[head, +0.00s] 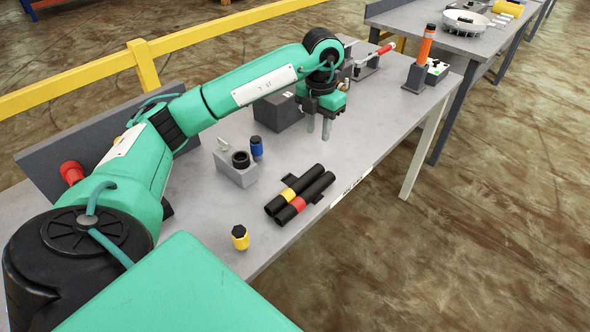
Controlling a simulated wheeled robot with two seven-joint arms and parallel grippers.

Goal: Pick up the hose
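Two black tubes lie side by side near the table's front edge, one with a yellow band (295,189) and one with a red band (304,196). They are the most hose-like things in view, but I cannot tell which is meant by the hose. My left gripper (319,134) is beyond the tubes, pointing down over the table. Its two grey fingers are apart with nothing between them, and it is clear of the tubes. My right gripper is not in view.
On the grey table (222,218) stand a grey block with a black ring (237,168), a blue-and-black cap (257,148), a yellow-and-black cap (240,237), a dark box (280,112) and an orange cylinder (426,44). A yellow rail (70,84) runs behind.

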